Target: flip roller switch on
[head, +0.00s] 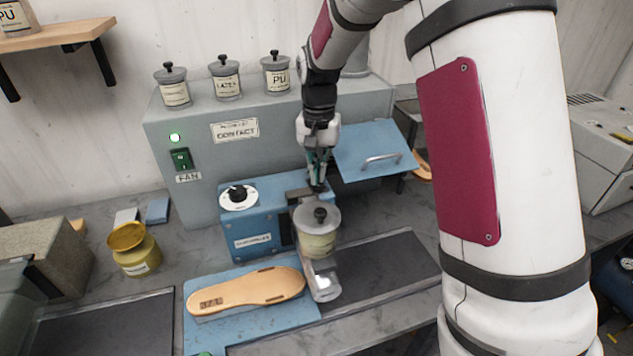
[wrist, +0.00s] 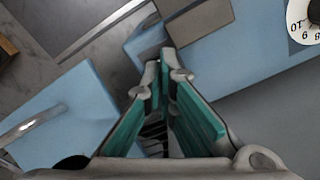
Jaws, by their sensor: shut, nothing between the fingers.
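The blue roller machine (head: 262,222) stands in front of the grey cabinet, with a white dial and black knob (head: 238,197) on its top left and a label on its front. The dial's edge also shows at the top right of the wrist view (wrist: 304,22). My gripper (head: 318,188) points down at the machine's right rear, behind the lidded pot. In the wrist view its green-padded fingers (wrist: 164,66) meet at the tips with nothing between them. I cannot make out a roller switch in either view; contact at the fingertips cannot be told.
A lidded pot (head: 318,232) stands before the machine. A blue flap with a handle (head: 375,148) is right of my gripper. A sandal sole (head: 245,291) lies on a blue mat in front. The grey cabinet (head: 285,117) carries a lit green lamp and a FAN switch (head: 181,158).

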